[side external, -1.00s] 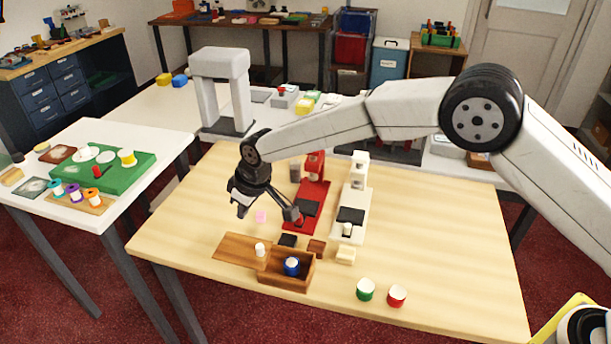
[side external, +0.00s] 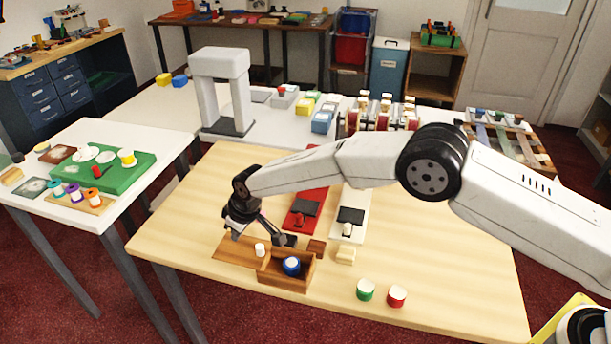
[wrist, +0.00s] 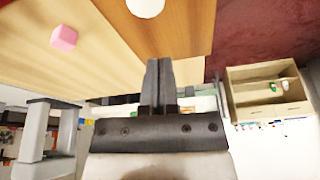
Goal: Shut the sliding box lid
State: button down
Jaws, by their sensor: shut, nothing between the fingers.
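The brown wooden box (side external: 286,283) stands near the table's front edge, with a blue round item (side external: 291,264) showing inside. Its flat brown lid (side external: 229,252) reaches out to the left, leaving the box open. A white knob (side external: 260,249) stands on the lid near the box. In the wrist view, the lid (wrist: 178,30) and knob (wrist: 144,7) are cut off at the top edge. My gripper (side external: 234,236) is low over the lid, left of the knob. Its fingers (wrist: 160,62) are shut and empty. Contact with lid or knob cannot be told.
A green-and-white pot (side external: 365,290) and a red-and-white one (side external: 397,296) stand right of the box. A cream block (side external: 346,256) and red and white devices lie behind. A pink block (wrist: 63,37) lies beside the lid. The table's front right is clear.

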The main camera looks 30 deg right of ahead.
aim_at(249, 248)
jog(key=shift+f, duration=0.3)
jog(key=shift+s+d+r, duration=0.1)
jog(key=shift+s+d, duration=0.45)
jog(key=shift+s, duration=0.25)
jog(key=shift+s+d, duration=0.55)
jog(key=shift+s, duration=0.2)
jog(key=shift+s+d, duration=0.1)
jog(key=shift+s+d, duration=4)
jog(key=shift+s, duration=0.05)
